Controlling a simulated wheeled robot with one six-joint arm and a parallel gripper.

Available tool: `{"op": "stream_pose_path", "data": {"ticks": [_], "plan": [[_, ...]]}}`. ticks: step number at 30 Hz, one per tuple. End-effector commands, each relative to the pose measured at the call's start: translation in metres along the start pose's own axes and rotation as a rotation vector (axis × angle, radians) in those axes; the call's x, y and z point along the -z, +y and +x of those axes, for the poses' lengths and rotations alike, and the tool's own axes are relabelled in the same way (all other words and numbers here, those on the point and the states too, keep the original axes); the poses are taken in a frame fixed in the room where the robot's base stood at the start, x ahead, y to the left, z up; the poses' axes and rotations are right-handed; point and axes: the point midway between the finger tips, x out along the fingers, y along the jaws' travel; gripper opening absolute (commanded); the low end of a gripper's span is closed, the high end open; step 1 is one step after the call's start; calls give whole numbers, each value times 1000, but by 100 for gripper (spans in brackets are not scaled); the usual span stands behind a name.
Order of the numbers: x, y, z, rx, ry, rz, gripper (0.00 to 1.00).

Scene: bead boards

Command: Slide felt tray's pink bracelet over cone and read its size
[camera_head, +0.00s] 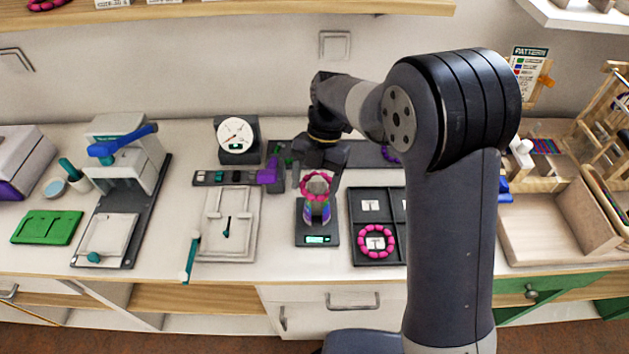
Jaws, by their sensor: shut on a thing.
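A pink bracelet (304,190) is at the upper end of a colour-banded cone (318,214). The cone's pale top shows inside the ring, but I cannot tell whether the bracelet is around the cone or just above it. My gripper (322,172) is shut on this bracelet from above and behind; its fingertips are small and partly hidden. The cone stands upright on a dark base with a lit green display (317,240), its digits too small to read. The dark compartment tray (376,204) is right of the cone. Another pink bracelet (376,257) lies in its front part around a white card.
A white board (228,235) with a teal-handled lever stands left of the cone. A dial gauge (237,137) and a dark strip with a purple clamp (269,172) are behind. My arm hides part of the tray's right side.

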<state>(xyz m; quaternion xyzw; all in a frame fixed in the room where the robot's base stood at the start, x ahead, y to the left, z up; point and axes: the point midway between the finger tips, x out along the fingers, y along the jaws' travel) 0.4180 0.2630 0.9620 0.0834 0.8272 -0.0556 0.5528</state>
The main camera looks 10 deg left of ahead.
Motion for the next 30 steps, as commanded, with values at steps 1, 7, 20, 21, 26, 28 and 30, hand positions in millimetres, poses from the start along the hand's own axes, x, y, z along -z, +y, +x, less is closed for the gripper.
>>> {"op": "stream_pose_path", "data": {"ticks": [1,7,20,21,26,28,30], "plan": [[0,0,0,0,0,0,47],[0,0,0,0,0,0,47],[0,0,0,0,0,0,95],[0,0,0,0,0,0,95],[0,0,0,0,0,0,100],[0,0,0,0,0,0,100],[0,0,0,0,0,0,100]]}}
